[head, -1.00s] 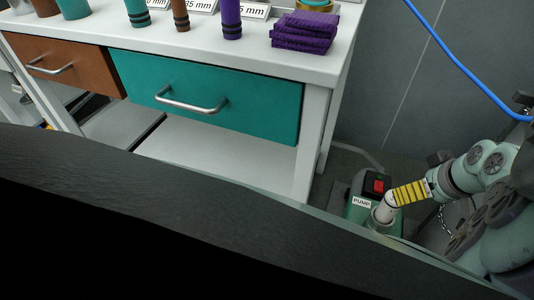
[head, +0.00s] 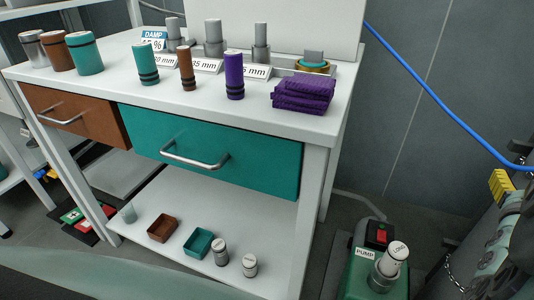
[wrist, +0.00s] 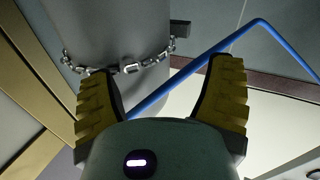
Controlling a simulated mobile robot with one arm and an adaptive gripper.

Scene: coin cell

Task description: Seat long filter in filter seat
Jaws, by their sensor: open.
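The long filter (head: 392,261) is a pale grey cylinder with a white cap marked LONG. It stands in the round grey filter seat (head: 379,284) on the green pump at the lower right. It leans a little to the right in the picture; I cannot tell whether it is truly tilted or how deep it sits. My gripper (head: 503,186) is at the right edge, apart from the filter and above it. In the wrist view my gripper (wrist: 163,100) has its yellow fingers wide apart with nothing between them.
The green pump (head: 356,272) has a red switch (head: 381,236). A white bench (head: 180,95) with a teal drawer (head: 220,158) stands left. Its lower shelf holds two small trays and two white-topped cylinders (head: 220,252). A blue hose (head: 440,112) and a chain (wrist: 130,68) are near my arm.

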